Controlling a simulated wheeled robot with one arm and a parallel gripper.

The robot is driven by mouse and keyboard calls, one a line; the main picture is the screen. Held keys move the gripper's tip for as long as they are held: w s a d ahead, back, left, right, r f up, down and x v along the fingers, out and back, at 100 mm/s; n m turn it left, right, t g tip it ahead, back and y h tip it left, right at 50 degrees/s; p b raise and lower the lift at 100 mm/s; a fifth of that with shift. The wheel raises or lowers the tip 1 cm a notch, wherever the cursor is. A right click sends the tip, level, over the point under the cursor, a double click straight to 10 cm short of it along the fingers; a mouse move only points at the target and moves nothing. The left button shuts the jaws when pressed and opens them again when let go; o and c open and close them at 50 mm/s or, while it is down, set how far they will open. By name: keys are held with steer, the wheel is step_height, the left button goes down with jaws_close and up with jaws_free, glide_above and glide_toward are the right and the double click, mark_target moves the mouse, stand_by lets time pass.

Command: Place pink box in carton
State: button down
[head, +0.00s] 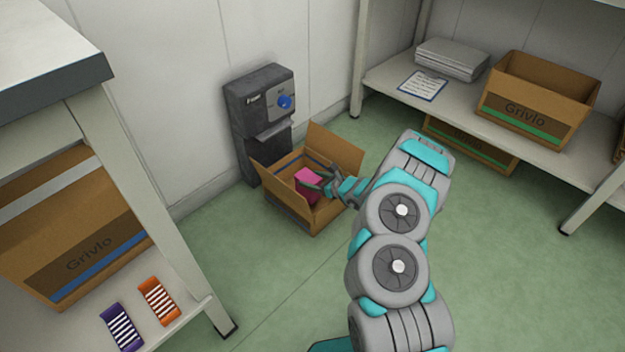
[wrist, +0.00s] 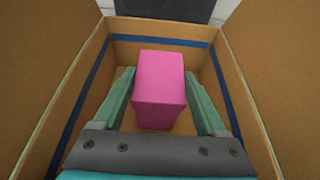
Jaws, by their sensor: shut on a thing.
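The pink box (head: 309,186) is between the fingers of my gripper (head: 325,184), over the open carton (head: 287,199) on the floor. In the wrist view, my gripper (wrist: 161,105) is shut on the pink box (wrist: 160,88), with one finger along each side. The carton's brown walls and blue inner stripe (wrist: 155,40) surround the box and fingers in that view. Part of the carton's floor shows around the box. I cannot tell whether the box touches the carton's floor.
A dark wall unit with a blue knob (head: 285,102) stands behind the carton. A shelf on the right holds a Grivlo carton (head: 537,98) and papers (head: 452,58). A shelf unit on the left holds another carton (head: 75,235) and two striped items (head: 159,300). Green floor lies open between.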

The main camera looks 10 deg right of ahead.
steer(key=shift+f, duration=0.3)
jaws_free()
